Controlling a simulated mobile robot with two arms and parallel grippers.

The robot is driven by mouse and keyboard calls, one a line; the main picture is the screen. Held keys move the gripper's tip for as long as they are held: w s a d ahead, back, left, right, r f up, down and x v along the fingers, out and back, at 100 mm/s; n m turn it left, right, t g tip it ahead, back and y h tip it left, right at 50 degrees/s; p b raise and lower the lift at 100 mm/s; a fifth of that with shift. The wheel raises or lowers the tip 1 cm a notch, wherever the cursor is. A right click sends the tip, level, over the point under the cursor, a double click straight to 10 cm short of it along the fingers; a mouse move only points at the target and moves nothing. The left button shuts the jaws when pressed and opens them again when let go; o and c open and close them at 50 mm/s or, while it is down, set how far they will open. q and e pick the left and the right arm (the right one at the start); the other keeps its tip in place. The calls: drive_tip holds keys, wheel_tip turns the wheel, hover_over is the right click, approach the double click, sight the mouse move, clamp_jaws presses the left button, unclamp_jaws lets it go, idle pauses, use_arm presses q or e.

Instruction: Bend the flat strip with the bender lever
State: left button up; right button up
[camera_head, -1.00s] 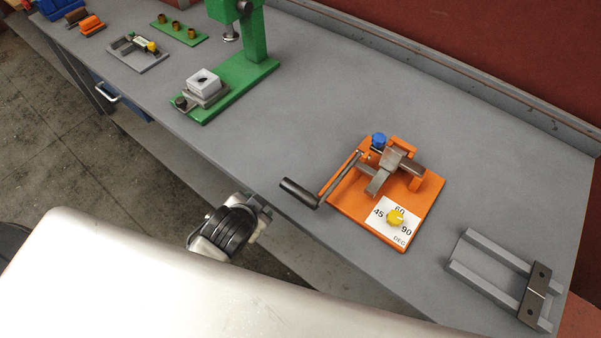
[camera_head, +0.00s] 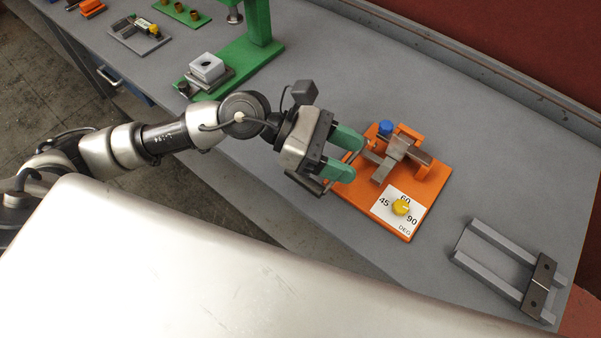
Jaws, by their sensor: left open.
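The bender has an orange base plate (camera_head: 434,188) on the bench, with a grey metal block (camera_head: 391,160) and a blue knob (camera_head: 385,127). A dark flat bar (camera_head: 418,154), apparently the strip, lies across the block. A yellow knob (camera_head: 401,207) sits on a white card marked 45, 60 and 90. My left gripper (camera_head: 352,156) is open, its green fingers apart at the bender's left side, over the lever. Contact cannot be told. My right gripper is out of view.
A grey two-rail frame with a dark end block (camera_head: 540,285) lies at the right. A green press (camera_head: 247,55) stands at the back left, with small fixtures beyond it. The bench is clear between press and bender and behind the bender.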

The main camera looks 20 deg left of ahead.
use_arm(q)
drive_tip(key=w+a+f+m+y, duration=0.3)
drive_tip(key=a+f+m+y, duration=0.3)
drive_tip(key=a+y, duration=0.55)
drive_tip(key=shift+n+h, duration=0.4)
drive_tip(key=shift+h, duration=0.45)
drive_tip(key=p+x, duration=0.1)
drive_tip(key=x, duration=0.2)
drive_tip(key=a+x, duration=0.1)
drive_tip(key=x, duration=0.2)
drive_tip(key=p+x, duration=0.1)
drive_tip(key=x, duration=0.2)
drive_tip(key=shift+s+a+f+p, duration=0.15)
drive_tip(key=shift+f+p, duration=0.15)
drive_tip(key=shift+f, duration=0.4)
drive_tip(key=shift+x, duration=0.8)
drive_tip(key=shift+c, duration=0.5)
clamp_jaws()
